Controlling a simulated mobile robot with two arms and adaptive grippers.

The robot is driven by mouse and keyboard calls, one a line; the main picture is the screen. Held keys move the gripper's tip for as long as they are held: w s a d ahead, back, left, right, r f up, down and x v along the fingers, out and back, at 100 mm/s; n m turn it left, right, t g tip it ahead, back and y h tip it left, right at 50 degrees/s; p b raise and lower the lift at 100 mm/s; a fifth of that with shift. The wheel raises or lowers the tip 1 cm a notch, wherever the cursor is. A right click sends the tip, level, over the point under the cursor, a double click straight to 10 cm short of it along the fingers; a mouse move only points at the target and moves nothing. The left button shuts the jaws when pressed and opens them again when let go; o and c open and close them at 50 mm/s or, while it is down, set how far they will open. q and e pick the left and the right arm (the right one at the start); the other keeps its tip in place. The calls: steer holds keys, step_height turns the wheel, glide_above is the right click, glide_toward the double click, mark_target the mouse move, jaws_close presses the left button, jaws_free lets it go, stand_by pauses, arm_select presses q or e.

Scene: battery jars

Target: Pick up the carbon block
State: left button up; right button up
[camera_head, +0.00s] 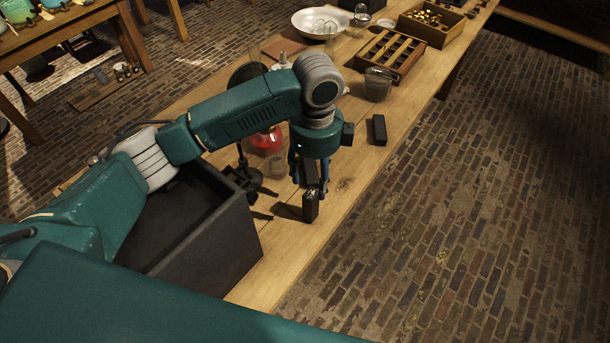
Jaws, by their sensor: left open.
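My left gripper (309,174) points down over the wooden table, with its blue fingers apart. A small dark block (311,207), which looks like carbon, stands upright on the table just below the fingertips. A dark shape shows between the fingers above it; I cannot tell whether it is part of the gripper or the block, or whether the fingers touch the block. Another black block (379,130) lies on the table to the right of the gripper, near the table's edge. My right gripper is not in view.
A large open black bin (215,245) stands on the table (345,180) left of the gripper. A black stand (243,180) and a red object (267,141) are close behind it. Farther back are a glass jar (377,86), a slotted wooden tray (415,60) and a white bowl (305,27).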

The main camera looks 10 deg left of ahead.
mark_target(311, 193)
arm_select(q)
steer(key=shift+w+a+f, duration=0.3)
steer(key=shift+w+f, duration=0.25)
steer(key=shift+f, duration=0.15)
steer(key=f, duration=0.1)
steer(key=s+f, duration=0.1)
steer(key=f+p, duration=0.1)
steer(key=shift+s+d+f, duration=0.15)
steer(key=shift+s+d, duration=0.1)
steer(key=shift+d, duration=0.05)
steer(key=shift+w+a+f+p, duration=0.1)
steer(key=shift+a+f+p, duration=0.05)
steer(key=shift+f+p, duration=0.3)
steer(key=shift+w+a+f+p, duration=0.1)
steer(key=shift+f+p, duration=0.2)
steer(key=shift+f, duration=0.25)
step_height(311, 193, down, 3)
steer(key=shift+s+f+p, duration=0.1)
steer(key=shift+s+p, duration=0.05)
steer(key=shift+p, duration=0.25)
steer(key=shift+f, duration=0.1)
steer(key=c, duration=1.2)
jaws_close()
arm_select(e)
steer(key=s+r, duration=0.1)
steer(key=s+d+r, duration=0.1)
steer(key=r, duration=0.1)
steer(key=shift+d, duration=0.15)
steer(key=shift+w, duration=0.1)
